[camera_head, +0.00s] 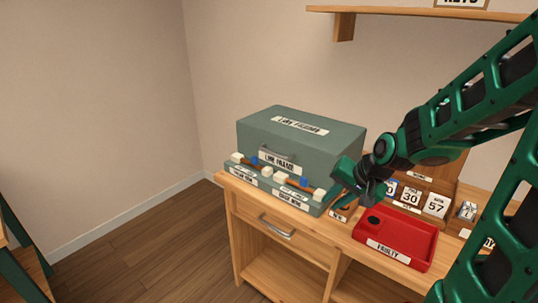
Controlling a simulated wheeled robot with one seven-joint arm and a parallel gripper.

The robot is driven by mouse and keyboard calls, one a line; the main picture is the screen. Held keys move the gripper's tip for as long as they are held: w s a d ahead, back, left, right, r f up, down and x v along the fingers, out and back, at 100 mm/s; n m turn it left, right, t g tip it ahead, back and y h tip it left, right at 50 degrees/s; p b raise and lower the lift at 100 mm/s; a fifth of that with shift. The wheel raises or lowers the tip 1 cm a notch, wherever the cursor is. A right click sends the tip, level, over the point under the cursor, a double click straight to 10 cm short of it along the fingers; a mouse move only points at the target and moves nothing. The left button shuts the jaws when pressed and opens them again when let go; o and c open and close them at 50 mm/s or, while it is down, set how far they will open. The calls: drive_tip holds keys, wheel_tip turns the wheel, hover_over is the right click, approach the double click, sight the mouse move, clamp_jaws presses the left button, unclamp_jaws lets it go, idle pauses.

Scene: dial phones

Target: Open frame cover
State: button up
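The line frame is a grey-green box on the left of the wooden desk, with its cover (302,128) down and labelled on top. A small handle (278,153) sits on the front of the cover, just above the "LINE FRAME" label (280,163). Below it, a sloped front ledge (270,182) carries several white and blue blocks and labels. My gripper (343,193) is at the right front corner of the frame, near the ledge's right end. Its fingers are small and dark here, so I cannot tell whether they are open or touching anything.
A red tray (418,236) labelled "FAULTY" lies right of my gripper, with a dark round thing (375,221) in it. Behind it stands a wooden rack with numbered cards (436,205). A shelf (420,12) hangs above. A drawer handle (277,228) juts from the desk front.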

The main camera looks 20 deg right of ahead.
drive_tip(key=w+a+m+t+y, duration=0.4)
drive_tip(key=w+a, duration=0.3)
drive_tip(key=w, duration=0.4)
drive_tip(key=m+t+h, duration=0.1)
drive_tip(key=m+t, duration=0.4)
drive_tip(key=m, duration=0.3)
approach(274, 154)
drive_tip(key=w, duration=0.2)
drive_tip(key=x, duration=1)
drive_tip(key=shift+w+a+f, duration=0.15)
drive_tip(key=shift+a+f, duration=0.05)
drive_tip(key=shift+a, duration=0.15)
clamp_jaws()
